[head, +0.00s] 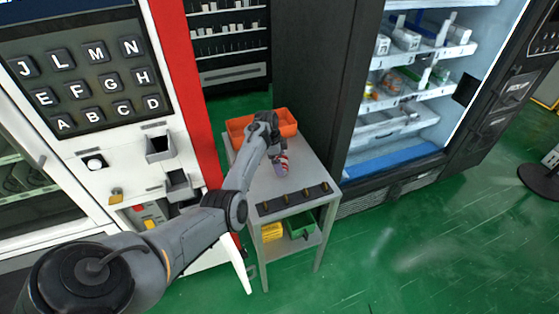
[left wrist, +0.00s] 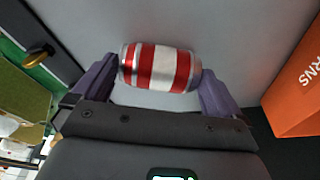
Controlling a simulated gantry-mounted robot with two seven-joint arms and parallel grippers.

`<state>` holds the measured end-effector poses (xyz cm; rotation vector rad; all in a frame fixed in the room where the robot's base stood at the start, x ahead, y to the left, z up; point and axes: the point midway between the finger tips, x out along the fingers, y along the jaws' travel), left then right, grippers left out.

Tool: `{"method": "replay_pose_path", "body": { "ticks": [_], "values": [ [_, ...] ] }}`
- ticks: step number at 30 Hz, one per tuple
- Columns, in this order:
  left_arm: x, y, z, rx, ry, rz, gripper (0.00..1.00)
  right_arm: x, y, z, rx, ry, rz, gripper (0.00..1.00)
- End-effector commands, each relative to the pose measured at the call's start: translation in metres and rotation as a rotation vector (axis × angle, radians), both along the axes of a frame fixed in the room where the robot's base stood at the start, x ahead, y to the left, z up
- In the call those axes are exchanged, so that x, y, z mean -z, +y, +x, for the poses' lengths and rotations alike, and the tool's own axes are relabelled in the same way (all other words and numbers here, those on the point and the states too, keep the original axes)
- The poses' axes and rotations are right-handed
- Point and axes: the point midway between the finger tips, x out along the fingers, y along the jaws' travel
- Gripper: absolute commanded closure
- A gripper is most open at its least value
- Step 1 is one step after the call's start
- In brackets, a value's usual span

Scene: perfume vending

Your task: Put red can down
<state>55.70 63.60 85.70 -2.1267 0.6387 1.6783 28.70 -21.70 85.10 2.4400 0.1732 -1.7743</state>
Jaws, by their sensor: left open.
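In the head view my left gripper (head: 277,163) reaches down over the table and partly hides the can. My right gripper is not in view.
An orange bin (head: 286,122) stands at the table's back; its wall (left wrist: 296,95) is close on the right in the left wrist view. Vending machines flank the table. The front right tabletop is clear.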

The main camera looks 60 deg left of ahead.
Motion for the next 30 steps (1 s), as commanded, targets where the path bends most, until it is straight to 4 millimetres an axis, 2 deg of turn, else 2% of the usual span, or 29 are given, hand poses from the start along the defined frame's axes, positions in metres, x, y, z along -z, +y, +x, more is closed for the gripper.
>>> {"method": "replay_pose_path", "body": {
  "ticks": [5,15,21,26,30],
  "values": [
    [-0.017,0.002,-0.002,0.000,-0.003,0.002,0.00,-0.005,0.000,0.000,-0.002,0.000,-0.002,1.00],
    [-0.076,0.010,-0.013,-0.001,-0.004,0.002,0.00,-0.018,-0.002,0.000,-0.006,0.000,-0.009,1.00],
    [-0.104,0.014,-0.019,0.001,-0.002,0.001,0.00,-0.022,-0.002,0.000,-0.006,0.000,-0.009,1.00],
    [-0.116,0.015,-0.022,0.000,-0.002,0.001,0.00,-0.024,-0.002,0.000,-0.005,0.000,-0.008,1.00],
    [-0.115,0.015,-0.026,-0.012,0.011,0.017,0.00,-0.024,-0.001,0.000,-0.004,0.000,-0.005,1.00]
  ]
}}
